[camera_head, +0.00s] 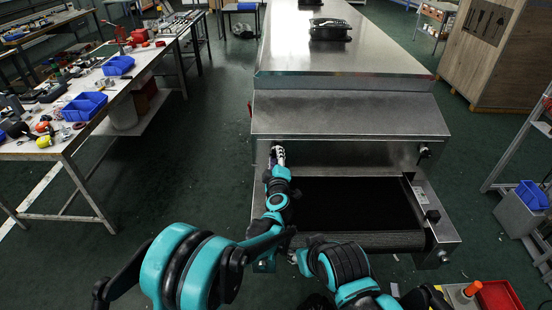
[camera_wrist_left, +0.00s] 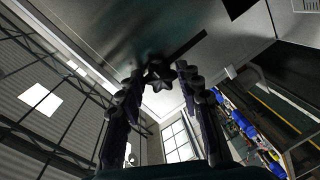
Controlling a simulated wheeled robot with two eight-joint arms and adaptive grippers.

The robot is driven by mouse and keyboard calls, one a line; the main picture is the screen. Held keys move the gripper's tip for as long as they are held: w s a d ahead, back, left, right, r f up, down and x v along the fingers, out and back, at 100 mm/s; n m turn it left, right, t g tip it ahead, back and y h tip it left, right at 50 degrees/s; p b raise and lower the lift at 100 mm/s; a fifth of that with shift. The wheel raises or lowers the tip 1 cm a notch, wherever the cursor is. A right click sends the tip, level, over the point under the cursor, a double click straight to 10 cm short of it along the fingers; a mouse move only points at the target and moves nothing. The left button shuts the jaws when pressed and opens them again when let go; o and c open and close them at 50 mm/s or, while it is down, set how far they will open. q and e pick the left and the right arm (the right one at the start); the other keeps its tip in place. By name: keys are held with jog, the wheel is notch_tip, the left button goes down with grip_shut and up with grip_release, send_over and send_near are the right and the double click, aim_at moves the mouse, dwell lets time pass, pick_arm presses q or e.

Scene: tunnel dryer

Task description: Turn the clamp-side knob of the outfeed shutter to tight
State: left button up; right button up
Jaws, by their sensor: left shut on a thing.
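The shutter (camera_head: 350,115) is a sloped metal plate across the near end of the dryer, above the dark belt (camera_head: 350,205). A black knob (camera_head: 424,150) sits under its right end. My left gripper (camera_head: 278,153) is at the matching spot under the left end and largely covers what is there. In the left wrist view a dark star-shaped knob (camera_wrist_left: 159,73) sits between the fingertips of my left gripper (camera_wrist_left: 160,80), which is shut on it. No label telling which knob is the clamp-side one is readable. My right gripper does not show.
A workbench (camera_head: 120,90) with blue bins and tools stands at the left. A wooden crate (camera_head: 500,60) and a rack with a blue bin (camera_head: 531,195) are at the right. A red bin (camera_head: 498,296) is at the bottom right. Dark green floor is open on both sides.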

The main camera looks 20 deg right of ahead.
pick_arm(q)
jog(key=shift+f, duration=0.15)
dwell(0.3)
jog(key=o, duration=1.1)
jog(key=shift+o, duration=0.2)
jog(key=v, duration=0.7)
jog(key=shift+s, duration=0.25)
